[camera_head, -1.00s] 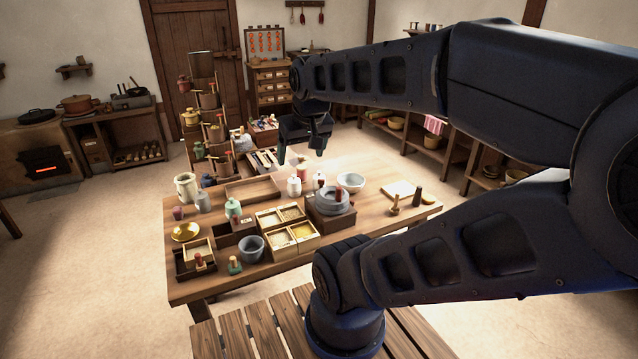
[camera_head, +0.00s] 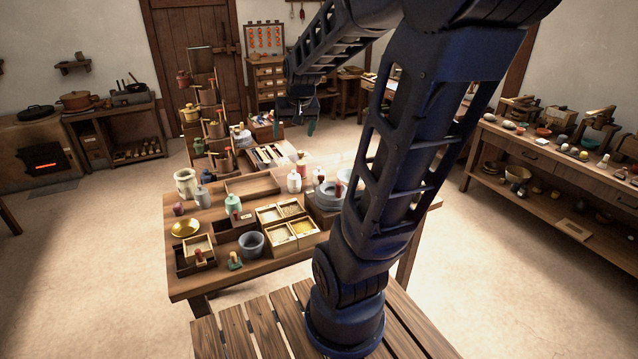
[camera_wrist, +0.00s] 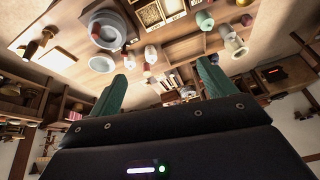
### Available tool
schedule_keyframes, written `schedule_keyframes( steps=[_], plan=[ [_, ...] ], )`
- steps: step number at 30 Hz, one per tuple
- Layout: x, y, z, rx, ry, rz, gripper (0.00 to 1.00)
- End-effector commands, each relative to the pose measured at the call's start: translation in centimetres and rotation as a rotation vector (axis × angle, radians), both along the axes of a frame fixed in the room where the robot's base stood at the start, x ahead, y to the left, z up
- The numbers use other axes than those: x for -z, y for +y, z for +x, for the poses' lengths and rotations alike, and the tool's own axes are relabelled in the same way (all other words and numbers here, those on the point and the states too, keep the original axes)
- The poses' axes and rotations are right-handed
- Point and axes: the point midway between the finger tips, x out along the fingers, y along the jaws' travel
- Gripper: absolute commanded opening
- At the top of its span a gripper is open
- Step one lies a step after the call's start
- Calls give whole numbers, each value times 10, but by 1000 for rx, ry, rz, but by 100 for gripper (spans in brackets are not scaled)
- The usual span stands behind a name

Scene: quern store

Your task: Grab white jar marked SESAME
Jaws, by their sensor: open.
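A white jar with a knob lid (camera_head: 294,182) stands upright near the far edge of the wooden table (camera_head: 190,286), left of a grey stone quern. What is likely the same jar shows in the wrist view (camera_wrist: 150,54), between and beyond the green fingers. No label is readable, so I cannot tell which is marked SESAME. My gripper (camera_head: 295,128) is open and empty, held high beyond the table's far edge; its fingers also show in the wrist view (camera_wrist: 163,72).
A red-topped item (camera_head: 302,167) stands close behind the white jar. The quern (camera_head: 328,193) is partly hidden by my arm. An open grain box (camera_head: 286,229) lies in front.

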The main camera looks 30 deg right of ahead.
Motion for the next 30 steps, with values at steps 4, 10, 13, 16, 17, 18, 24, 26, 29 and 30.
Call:
schedule_keyframes(
  steps=[4,10,13,16,17,18,24,26,29,30],
  plan=[
    [17,-16,39,47,0,8,83],
    [44,-39,87,109,-8,11,83],
    [59,-51,111,140,-13,10,83],
    [77,-64,132,172,-16,7,83],
    [82,-68,139,182,-18,6,83],
    [90,-73,147,192,-19,4,83],
    [131,-102,186,253,-29,-10,83],
    [144,-111,197,270,-32,-15,83],
    [168,-126,213,298,-36,-26,83],
    [178,-132,219,309,-37,-30,83]
  ],
)
